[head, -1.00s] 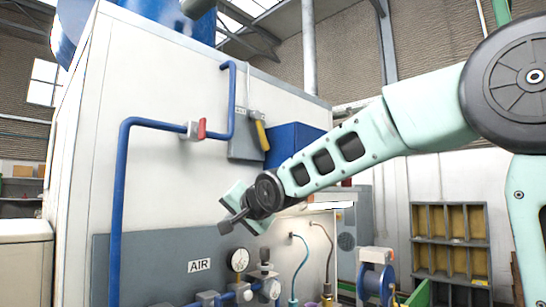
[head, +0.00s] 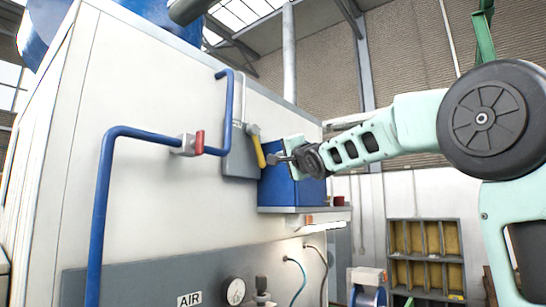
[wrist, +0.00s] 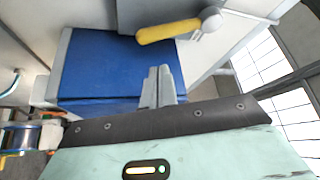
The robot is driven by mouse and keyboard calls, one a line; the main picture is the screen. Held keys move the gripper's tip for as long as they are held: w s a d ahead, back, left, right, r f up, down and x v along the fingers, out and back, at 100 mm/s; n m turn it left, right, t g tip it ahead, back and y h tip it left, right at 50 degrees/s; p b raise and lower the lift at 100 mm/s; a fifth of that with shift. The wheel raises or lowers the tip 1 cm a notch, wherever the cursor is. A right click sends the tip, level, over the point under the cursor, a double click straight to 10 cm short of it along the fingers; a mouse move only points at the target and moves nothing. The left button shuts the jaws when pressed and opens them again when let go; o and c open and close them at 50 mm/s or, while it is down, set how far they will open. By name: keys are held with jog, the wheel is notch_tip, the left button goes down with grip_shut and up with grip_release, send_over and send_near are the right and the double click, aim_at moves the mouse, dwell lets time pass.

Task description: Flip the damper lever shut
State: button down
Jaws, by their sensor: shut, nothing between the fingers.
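The damper lever (head: 258,147) has a yellow grip and a pale hub, and sits on a grey plate (head: 240,155) on the white cabinet's side. In the head view its grip hangs downward, slightly tilted, from the hub. The lever also shows in the wrist view (wrist: 168,31), lying across the top, its hub at the right end. My gripper (head: 271,159) is shut and empty, its tips close to the lower part of the grip in the head view. In the wrist view the closed fingertips (wrist: 160,70) are below the grip, with a visible gap.
A blue box (head: 285,188) stands on a shelf (head: 300,210) right behind my gripper. A blue pipe (head: 103,220) with a red-handled valve (head: 199,142) runs left of the plate. An AIR panel with a gauge (head: 233,290) is below. Open space lies to the right.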

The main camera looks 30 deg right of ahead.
aim_at(257, 146)
jog(key=p+x, duration=0.3)
jog(key=x, duration=0.6)
jog(key=shift+w+p, duration=0.35)
jog(key=shift+p, duration=0.05)
